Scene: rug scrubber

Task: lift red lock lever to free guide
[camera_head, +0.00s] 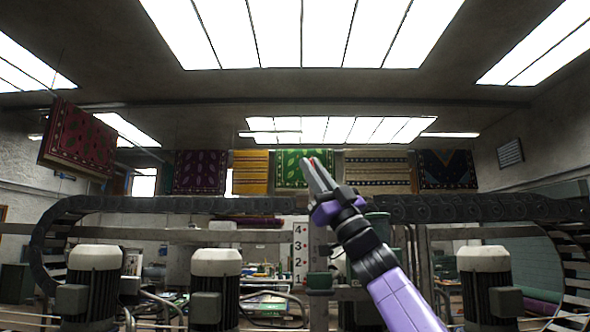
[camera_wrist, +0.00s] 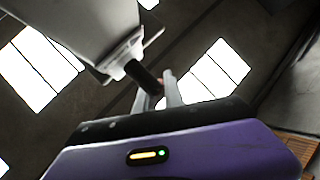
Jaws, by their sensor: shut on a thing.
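My gripper (camera_head: 314,165) is raised in the middle of the head view, its grey fingers pointing up and left. A small piece of the red lock lever (camera_head: 309,160) shows at the fingertips; most of it is hidden by the fingers. In the wrist view my gripper (camera_wrist: 157,88) has its fingers close together around a small reddish part. A dark round rod (camera_wrist: 145,78) runs from a pale grey housing (camera_wrist: 75,30) to the fingers. A numbered upright scale plate (camera_head: 300,245) stands below and behind the gripper; I cannot tell whether it is the guide.
A dark cable chain (camera_head: 180,204) crosses the machine behind my arm. Motors with pale caps (camera_head: 215,262) stand at left, and another motor (camera_head: 484,260) stands at right. Patterned rugs (camera_head: 375,168) hang at the back. The space above the gripper looks open in the head view.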

